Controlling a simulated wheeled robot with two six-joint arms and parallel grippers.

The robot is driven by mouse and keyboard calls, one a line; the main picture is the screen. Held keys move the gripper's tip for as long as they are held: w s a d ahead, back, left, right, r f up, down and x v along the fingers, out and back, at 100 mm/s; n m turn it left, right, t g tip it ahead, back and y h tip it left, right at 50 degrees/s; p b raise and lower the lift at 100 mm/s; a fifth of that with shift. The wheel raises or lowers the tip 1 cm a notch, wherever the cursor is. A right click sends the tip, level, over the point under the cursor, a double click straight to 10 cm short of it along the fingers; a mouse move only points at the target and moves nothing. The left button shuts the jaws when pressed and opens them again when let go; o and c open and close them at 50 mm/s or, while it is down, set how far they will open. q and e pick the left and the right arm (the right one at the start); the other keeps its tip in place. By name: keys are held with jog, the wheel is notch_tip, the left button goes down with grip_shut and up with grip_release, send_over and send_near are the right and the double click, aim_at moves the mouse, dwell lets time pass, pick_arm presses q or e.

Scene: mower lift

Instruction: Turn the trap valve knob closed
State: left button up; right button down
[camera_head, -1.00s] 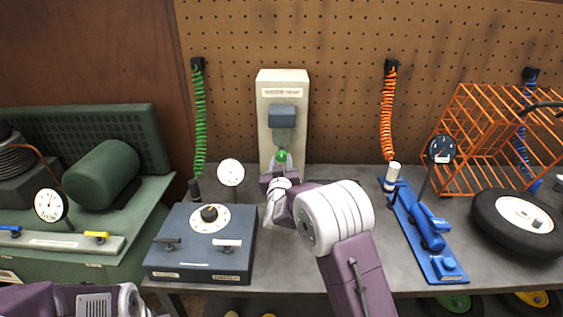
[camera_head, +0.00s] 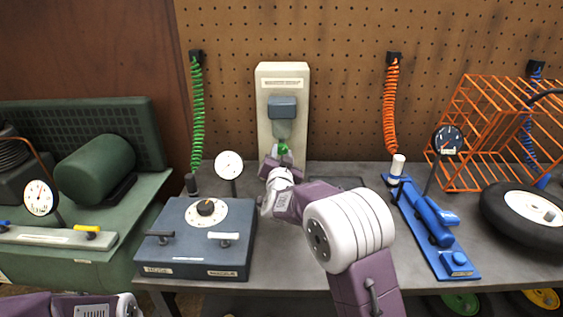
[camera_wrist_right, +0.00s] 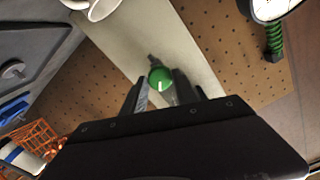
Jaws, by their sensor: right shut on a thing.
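The trap valve knob is green (camera_head: 283,148) and sits below the grey-blue trap body (camera_head: 283,107) on a pale upright panel (camera_head: 262,125) at the back of the bench. My right gripper (camera_head: 283,158) reaches up to the knob and is shut on it, partly hiding it. In the right wrist view the green knob (camera_wrist_right: 160,79), with a white mark on top, lies between the two dark fingers (camera_wrist_right: 158,92). My left arm shows only at the bottom left of the head view; its gripper is out of the picture.
A dark blue box with a black dial (camera_head: 207,209) and two handles stands left of my right arm, with a round gauge (camera_head: 229,165) behind. A blue tool (camera_head: 433,225), an orange cage (camera_head: 488,140) and a wheel (camera_head: 528,215) are to the right. Coiled hoses hang behind.

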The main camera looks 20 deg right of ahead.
jog(key=m+b, duration=0.5)
jog(key=m, duration=0.1)
jog(key=shift+f, duration=0.2)
jog(key=shift+r+m+b, duration=0.1)
jog(key=shift+m+b, duration=1.3)
jog(key=shift+m, duration=1.1)
jog(key=c, duration=1)
grip_release()
jog(key=shift+o, duration=0.2)
jog(key=shift+r, duration=0.1)
jog(key=v, duration=0.9)
